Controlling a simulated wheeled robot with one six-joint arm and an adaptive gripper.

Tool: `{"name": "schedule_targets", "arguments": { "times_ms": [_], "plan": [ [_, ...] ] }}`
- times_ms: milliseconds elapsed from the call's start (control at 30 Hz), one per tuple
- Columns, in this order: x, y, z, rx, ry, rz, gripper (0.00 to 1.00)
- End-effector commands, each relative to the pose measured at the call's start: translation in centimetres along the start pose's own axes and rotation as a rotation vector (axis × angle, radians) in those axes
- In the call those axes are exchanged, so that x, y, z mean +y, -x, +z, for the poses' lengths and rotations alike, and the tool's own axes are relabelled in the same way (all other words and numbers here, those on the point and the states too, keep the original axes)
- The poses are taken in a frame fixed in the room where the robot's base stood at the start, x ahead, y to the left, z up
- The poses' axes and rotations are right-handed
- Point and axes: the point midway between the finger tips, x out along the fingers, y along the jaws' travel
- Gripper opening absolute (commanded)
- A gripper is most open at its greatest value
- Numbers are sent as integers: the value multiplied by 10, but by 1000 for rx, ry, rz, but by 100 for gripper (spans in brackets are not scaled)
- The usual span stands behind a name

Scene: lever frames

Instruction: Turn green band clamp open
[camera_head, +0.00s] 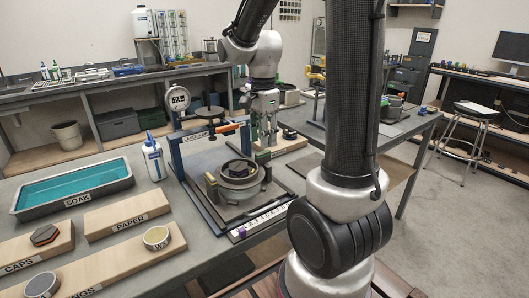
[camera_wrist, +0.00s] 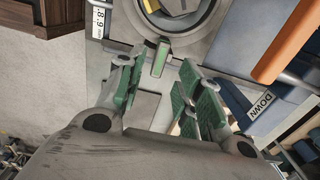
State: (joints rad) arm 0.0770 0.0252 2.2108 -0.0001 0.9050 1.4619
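The green band clamp lever (camera_wrist: 160,57) is a short upright green bar in the wrist view, beside the rim of a round grey metal vessel (camera_wrist: 205,22). In the head view the vessel (camera_head: 240,186) stands on a plate within a blue frame, and a small green piece (camera_head: 262,156) shows at its far right side. My gripper (camera_head: 267,142) is above that side, pointing down. In the wrist view my gripper (camera_wrist: 160,64) is open, with green-padded fingers on either side of the lever. A gap shows between each finger and the lever; depth is hard to judge.
A blue frame (camera_head: 176,157) with an orange bar (camera_head: 222,128) stands close to my gripper. A dial gauge (camera_head: 178,98) is behind.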

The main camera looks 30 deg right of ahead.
Motion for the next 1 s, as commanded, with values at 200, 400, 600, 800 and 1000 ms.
{"name": "schedule_targets", "arguments": {
  "times_ms": [200,400,600,800,1000],
  "plan": [
    [1,-38,0,0,2,4,36],
    [1,-55,0,0,2,1,36],
    [0,-57,0,0,3,1,36],
    [0,-56,0,0,3,0,12],
    [0,-56,0,0,3,0,0]
  ]
}}
